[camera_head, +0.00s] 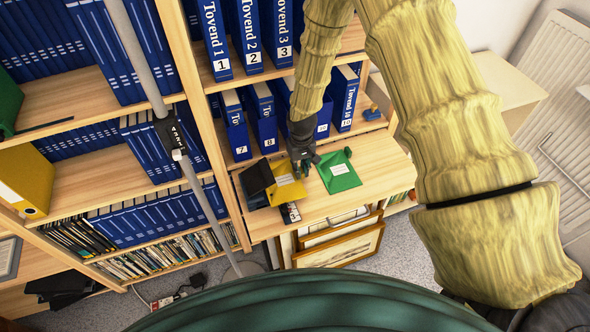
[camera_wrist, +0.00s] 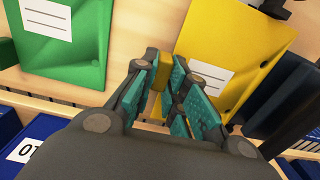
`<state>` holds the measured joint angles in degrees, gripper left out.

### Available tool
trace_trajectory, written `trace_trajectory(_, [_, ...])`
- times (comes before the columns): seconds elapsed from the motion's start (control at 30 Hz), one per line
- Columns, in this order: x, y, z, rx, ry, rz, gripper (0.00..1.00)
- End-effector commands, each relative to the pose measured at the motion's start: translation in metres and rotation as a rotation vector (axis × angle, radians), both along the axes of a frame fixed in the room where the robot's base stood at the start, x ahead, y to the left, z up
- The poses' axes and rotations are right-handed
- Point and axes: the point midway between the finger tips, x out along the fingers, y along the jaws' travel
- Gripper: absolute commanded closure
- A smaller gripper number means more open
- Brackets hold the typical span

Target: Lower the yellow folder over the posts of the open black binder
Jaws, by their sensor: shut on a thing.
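The yellow folder (camera_head: 288,190) with a white label is at the shelf board's front, beside and partly over the black binder (camera_head: 257,178). In the wrist view, the folder (camera_wrist: 236,40) fills the upper right, with part of the black binder (camera_wrist: 285,100) at the right edge. My gripper (camera_head: 302,166) is at the folder's upper right edge. In the wrist view, my gripper (camera_wrist: 165,80) is shut on a small yellow piece, apparently the folder's grip tab. The binder posts are hidden, and I cannot tell whether the folder touches them.
A green folder (camera_head: 339,172) with a white label lies just right of the yellow one. A dark labelled object (camera_head: 290,212) lies at the board's front edge. Blue binders (camera_head: 262,115) stand behind. Framed prints (camera_head: 340,245) lean below. A grey pole (camera_head: 150,85) crosses at left.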

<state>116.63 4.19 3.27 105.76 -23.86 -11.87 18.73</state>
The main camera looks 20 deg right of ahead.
Motion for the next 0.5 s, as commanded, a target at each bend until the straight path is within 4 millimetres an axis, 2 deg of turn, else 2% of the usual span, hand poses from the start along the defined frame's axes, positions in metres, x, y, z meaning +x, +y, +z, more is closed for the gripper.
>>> trace_trajectory(0.2, [0.0008,-0.012,0.0,0.0,0.0,0.002,1.0])
trace_trajectory(0.5, [0.0009,-0.0136,0.0,0.0,0.0,0.003,1.0])
